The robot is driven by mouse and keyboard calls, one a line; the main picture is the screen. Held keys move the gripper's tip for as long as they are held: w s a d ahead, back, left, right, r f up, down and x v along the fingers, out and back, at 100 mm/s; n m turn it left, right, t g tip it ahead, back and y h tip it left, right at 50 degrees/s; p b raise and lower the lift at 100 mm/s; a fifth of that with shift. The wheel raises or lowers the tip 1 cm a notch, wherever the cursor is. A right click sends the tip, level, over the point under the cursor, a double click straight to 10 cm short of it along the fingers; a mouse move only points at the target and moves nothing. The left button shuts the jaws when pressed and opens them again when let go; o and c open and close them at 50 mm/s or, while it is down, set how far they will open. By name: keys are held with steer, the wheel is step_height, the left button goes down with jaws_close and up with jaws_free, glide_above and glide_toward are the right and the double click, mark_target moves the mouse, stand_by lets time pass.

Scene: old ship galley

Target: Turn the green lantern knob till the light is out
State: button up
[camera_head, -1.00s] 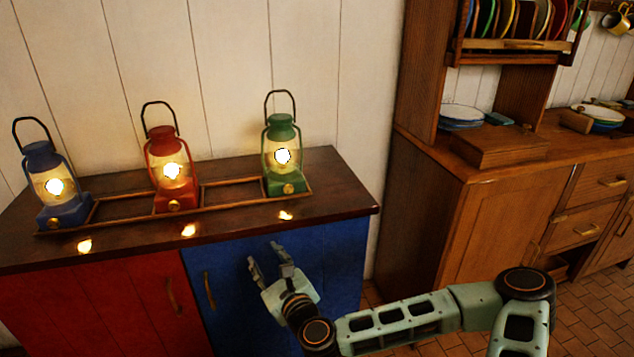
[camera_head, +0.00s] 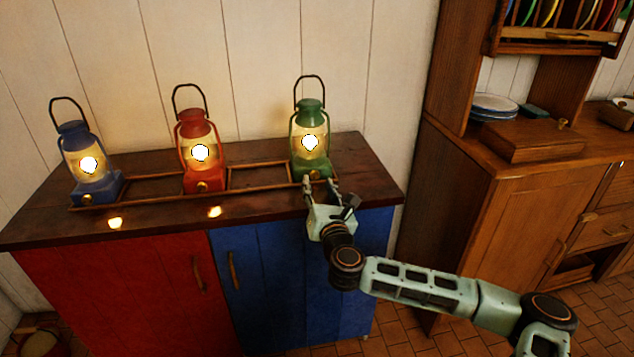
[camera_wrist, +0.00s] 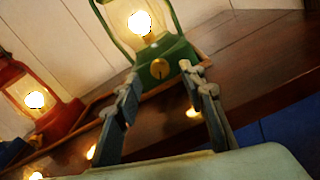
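The green lantern (camera_head: 310,140) stands lit at the right end of the row on the cabinet top, and it fills the top of the wrist view (camera_wrist: 165,50). Its brass knob (camera_wrist: 160,68) is on the front of the green base. My gripper (camera_head: 321,184) is at the front of this lantern, at about knob height. In the wrist view its two fingers (camera_wrist: 158,78) are apart with nothing between them, and the knob shows just beyond and between the fingertips. In the head view the fingers partly hide the knob.
A lit red lantern (camera_head: 197,150) stands to the left, and a lit blue lantern (camera_head: 82,168) farther left. A low wooden frame (camera_head: 257,166) runs along the lanterns. The cabinet top's front edge lies under my gripper. A wooden dresser (camera_head: 510,190) stands to the right.

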mark_target(314, 174)
steer(key=shift+x, duration=1.35)
jaws_close()
